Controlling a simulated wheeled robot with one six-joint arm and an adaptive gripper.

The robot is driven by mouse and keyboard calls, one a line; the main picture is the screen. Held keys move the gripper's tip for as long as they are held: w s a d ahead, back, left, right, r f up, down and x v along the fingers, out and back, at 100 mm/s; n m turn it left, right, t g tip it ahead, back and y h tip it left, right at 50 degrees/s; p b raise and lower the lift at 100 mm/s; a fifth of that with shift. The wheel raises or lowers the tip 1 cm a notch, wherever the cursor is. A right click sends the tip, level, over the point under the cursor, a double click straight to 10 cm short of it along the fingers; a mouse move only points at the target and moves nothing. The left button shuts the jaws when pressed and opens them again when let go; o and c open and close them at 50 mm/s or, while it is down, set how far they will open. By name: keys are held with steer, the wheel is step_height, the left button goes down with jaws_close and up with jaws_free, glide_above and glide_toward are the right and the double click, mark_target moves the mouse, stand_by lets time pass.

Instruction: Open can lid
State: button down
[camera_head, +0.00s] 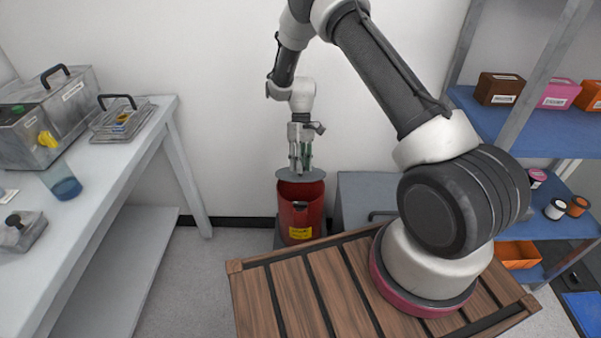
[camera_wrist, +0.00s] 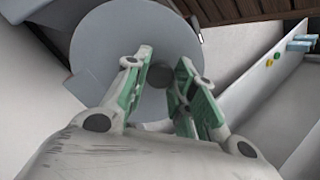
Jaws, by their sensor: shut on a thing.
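A red can (camera_head: 300,218) with a yellow label stands on the floor against the back wall, past the front of the wooden deck. Its round grey lid (camera_head: 301,175) is at the can's top and looks slightly raised, with a dark red inside seeming to show below it. My gripper (camera_head: 300,165) points straight down over the lid. In the wrist view the grey lid (camera_wrist: 107,62) fills the upper middle, and my gripper's green-padded fingers (camera_wrist: 163,74) are shut on the dark lid knob (camera_wrist: 161,75).
A grey cabinet (camera_head: 362,197) stands just right of the can. A white table (camera_head: 120,165) at the left carries metal cases and a blue cup (camera_head: 63,184). Blue shelves (camera_head: 540,135) with boxes and jars stand at the right. Bare floor (camera_head: 200,265) lies left of the can.

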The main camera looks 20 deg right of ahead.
steer(key=shift+w+d+r+g+y, duration=0.15)
steer(key=shift+w+d+r+g, duration=0.05)
steer(key=shift+w+r+g, duration=0.25)
steer(key=shift+w+d+r+g+y, duration=0.15)
steer(key=shift+w+r+g, duration=0.2)
steer(key=shift+w+g, duration=0.2)
steer(key=c, duration=1.1)
jaws_free()
steer(key=shift+c, duration=0.2)
step_height(320, 180, up, 10)
